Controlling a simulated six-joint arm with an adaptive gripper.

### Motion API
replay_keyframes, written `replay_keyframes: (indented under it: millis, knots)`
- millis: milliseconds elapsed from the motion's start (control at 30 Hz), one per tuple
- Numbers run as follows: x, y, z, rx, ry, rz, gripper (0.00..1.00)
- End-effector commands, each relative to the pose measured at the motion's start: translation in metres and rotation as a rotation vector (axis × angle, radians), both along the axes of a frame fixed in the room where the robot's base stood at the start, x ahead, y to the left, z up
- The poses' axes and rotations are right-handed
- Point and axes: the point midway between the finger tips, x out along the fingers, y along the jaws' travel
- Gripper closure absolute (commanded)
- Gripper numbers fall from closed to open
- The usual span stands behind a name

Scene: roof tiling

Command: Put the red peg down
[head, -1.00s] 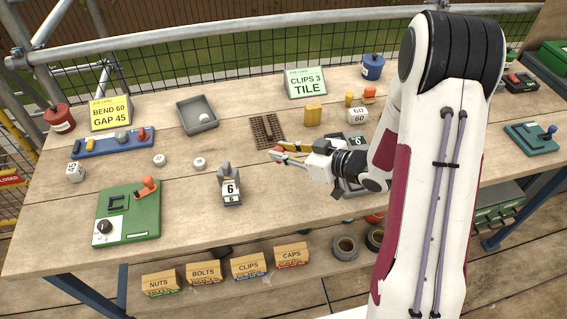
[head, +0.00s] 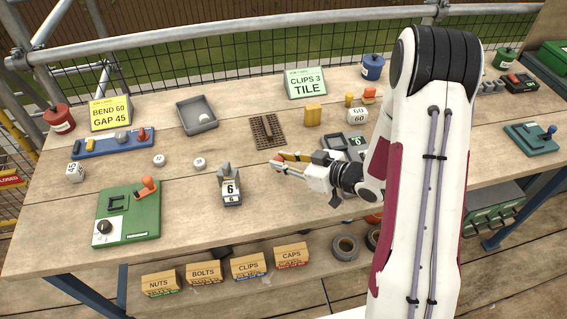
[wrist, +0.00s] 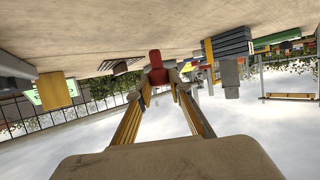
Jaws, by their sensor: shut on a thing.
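My gripper (head: 278,162) is low over the middle of the table, its fingers pointing left. It is shut on the red peg (wrist: 156,62), which shows between the fingertips in the wrist view. In the head view only a small red spot of the peg shows at the fingertips. The wrist view is turned over, with the tabletop (wrist: 110,30) along its top. I cannot tell whether the peg touches the table.
A brown grid mat (head: 268,131) lies behind my gripper, and a grey block marked 6 (head: 230,188) stands to its left. A grey tray (head: 197,115) is farther back. Bare wood lies between the mat and the block.

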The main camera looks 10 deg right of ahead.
Motion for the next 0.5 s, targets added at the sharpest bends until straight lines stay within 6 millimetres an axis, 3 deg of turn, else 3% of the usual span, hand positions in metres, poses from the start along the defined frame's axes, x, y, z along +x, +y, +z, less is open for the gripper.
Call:
replay_keyframes:
  millis: [200, 500]
  knots:
    - [-0.0004, 0.0001, -0.0107, -0.001, 0.001, 0.0, 0.92]
    - [-0.0004, 0.0001, -0.011, -0.001, 0.001, 0.0, 0.92]
